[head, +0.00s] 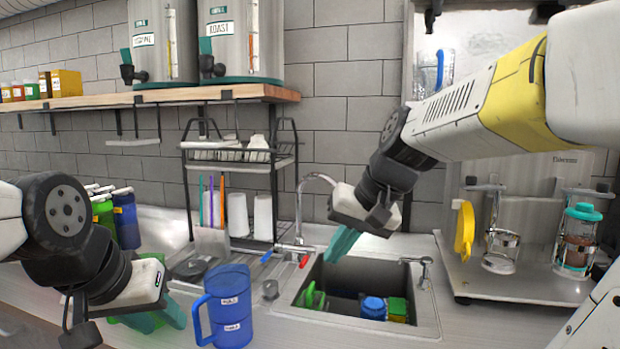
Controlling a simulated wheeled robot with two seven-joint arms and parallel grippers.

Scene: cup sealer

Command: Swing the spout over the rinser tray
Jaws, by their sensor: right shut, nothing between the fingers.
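A chrome gooseneck faucet spout (299,208) rises behind the sink (427,322) and curves to the right at its top. Its outlet end is hidden behind my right gripper. Red and blue handles sit at its base. My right gripper (342,244) is shut and empty, its teal fingers pointing down over the sink's back left part, right of the spout; contact cannot be told. A dark, flat tray-like piece (190,269), possibly the rinser tray, lies on the counter left of the sink. My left gripper (158,319) is low at the left; its finger gap is unclear.
A blue pitcher (230,310) stands on the counter between my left gripper and the sink. A small tap (422,266) stands at the sink's right edge. Green and blue items lie in the sink. A black rack (237,167) with cups stands behind the dark tray.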

